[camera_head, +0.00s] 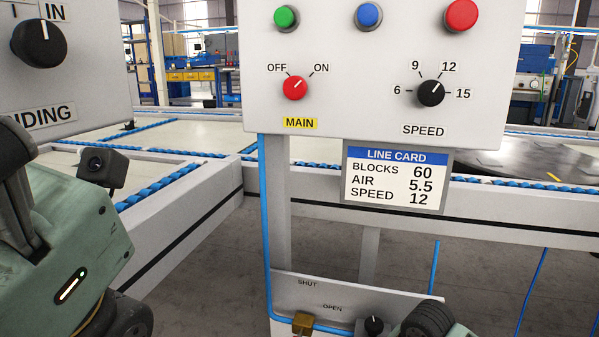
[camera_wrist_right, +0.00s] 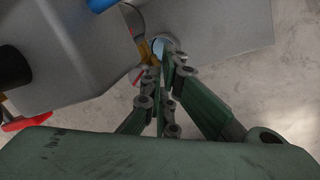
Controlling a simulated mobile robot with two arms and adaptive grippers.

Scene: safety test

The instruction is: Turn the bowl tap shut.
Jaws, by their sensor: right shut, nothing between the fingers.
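A lower grey panel (camera_head: 345,298) carries the labels SHUT and OPEN. A brass block (camera_head: 303,322), apparently the tap body, shows below them at the picture's bottom edge; its handle position cannot be made out. In the right wrist view, my right gripper (camera_wrist_right: 166,72) is shut and empty. Its fingertips are close to a yellow-brass fitting (camera_wrist_right: 157,47) with a grey lever-like piece (camera_wrist_right: 134,20); whether they touch is unclear. My left gripper (camera_head: 18,165) is partly in view at the left edge, its fingertips not clear.
Above hangs a control box (camera_head: 350,60) with buttons, a MAIN switch and a SPEED dial. A line card (camera_head: 396,177) hangs below it. A blue hose (camera_head: 266,220) runs down the post. Conveyor frames (camera_head: 185,225) stand behind.

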